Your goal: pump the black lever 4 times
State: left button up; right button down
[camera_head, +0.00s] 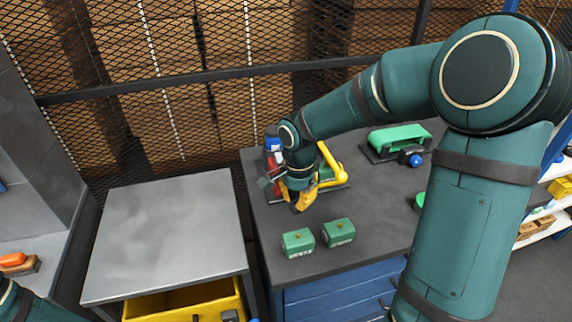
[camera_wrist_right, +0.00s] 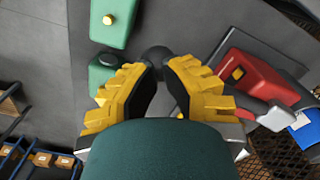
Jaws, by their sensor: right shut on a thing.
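My right gripper (camera_head: 299,194) has yellow fingers and points down over the dark worktop. In the right wrist view, the fingers (camera_wrist_right: 160,82) are closed around the black lever, and its round black end (camera_wrist_right: 157,57) shows between the fingertips. The rest of the lever is mostly hidden by the fingers and my wrist. Behind the gripper, in the head view, a device with a thick yellow curved pipe (camera_head: 331,160) stands on a dark base, partly hidden by my arm. At the lower left only part of my left arm shows; its gripper is out of view.
Two green blocks (camera_head: 298,242) (camera_head: 339,232) lie in front of the gripper. A red object (camera_wrist_right: 262,78) and a blue-capped item (camera_head: 272,138) are close beside it. A green device (camera_head: 399,137) stands at the back right. The grey table (camera_head: 170,230) at left is clear.

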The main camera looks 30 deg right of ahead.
pick_arm(q)
notch_tip(320, 180, up, 7)
jog(key=w+p, duration=0.2)
jog(key=p, duration=0.5)
jog(key=shift+a+t, duration=0.15)
jog(key=shift+t, duration=0.15)
pick_arm(e)
notch_tip(320, 180, up, 10)
pick_arm(q)
jog(key=shift+w+r, duration=0.1)
